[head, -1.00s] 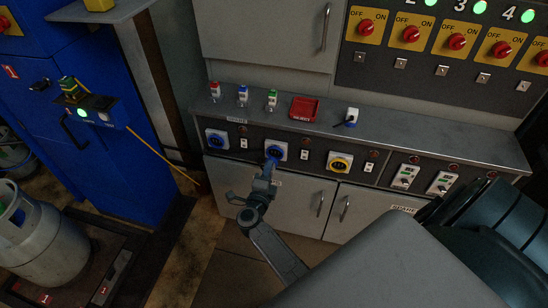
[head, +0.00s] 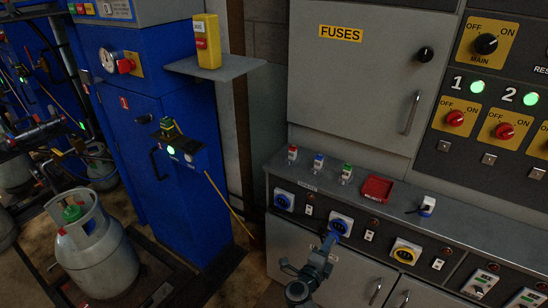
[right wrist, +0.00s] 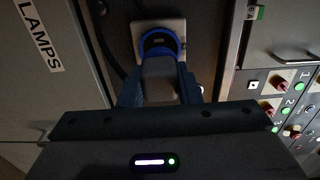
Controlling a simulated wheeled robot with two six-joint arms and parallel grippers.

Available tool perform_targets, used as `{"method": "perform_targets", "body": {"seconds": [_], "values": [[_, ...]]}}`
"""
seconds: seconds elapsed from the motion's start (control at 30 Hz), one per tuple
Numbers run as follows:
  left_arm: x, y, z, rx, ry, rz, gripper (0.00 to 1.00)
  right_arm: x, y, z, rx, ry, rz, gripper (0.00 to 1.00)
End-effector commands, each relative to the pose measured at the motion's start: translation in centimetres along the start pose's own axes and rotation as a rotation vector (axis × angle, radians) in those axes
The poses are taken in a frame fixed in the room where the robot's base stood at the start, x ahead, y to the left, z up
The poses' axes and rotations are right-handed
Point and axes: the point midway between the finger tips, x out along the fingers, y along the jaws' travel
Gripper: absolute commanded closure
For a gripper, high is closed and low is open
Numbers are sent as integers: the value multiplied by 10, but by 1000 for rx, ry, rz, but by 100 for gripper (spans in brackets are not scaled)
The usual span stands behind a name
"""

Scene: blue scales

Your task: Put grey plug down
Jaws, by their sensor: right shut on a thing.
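The grey plug (right wrist: 159,82) is between the fingers of my right gripper (right wrist: 160,92) in the right wrist view. It is lined up with a blue round socket (right wrist: 160,42) on the panel; whether it is seated in it I cannot tell. In the head view my right gripper (head: 328,244) is at the middle blue socket (head: 340,224) below the counter, and hides the plug. It is shut on the plug. My left gripper is not in view.
The grey counter (head: 390,206) above carries small coloured-top items (head: 318,162), a red tray (head: 377,188) and a white-and-dark item (head: 427,206). A yellow socket (head: 405,251) is to the right. A gas cylinder (head: 95,250) stands left by the blue cabinet (head: 170,100).

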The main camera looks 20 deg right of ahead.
Motion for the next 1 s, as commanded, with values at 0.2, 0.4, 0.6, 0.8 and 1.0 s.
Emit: {"method": "perform_targets", "body": {"seconds": [0.2, 0.4, 0.6, 0.8, 1.0], "values": [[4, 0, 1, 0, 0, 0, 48, 24, 0, 0, 0, 0, -3, 100], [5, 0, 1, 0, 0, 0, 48, 30, 0, 0, 0, 0, 0, 100], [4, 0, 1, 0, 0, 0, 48, 29, 0, 0, 0, 0, 0, 100], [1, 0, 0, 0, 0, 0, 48, 15, 0, 0, 0, 0, 1, 100], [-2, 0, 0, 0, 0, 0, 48, -9, -1, 0, 0, 0, 2, 100]]}}
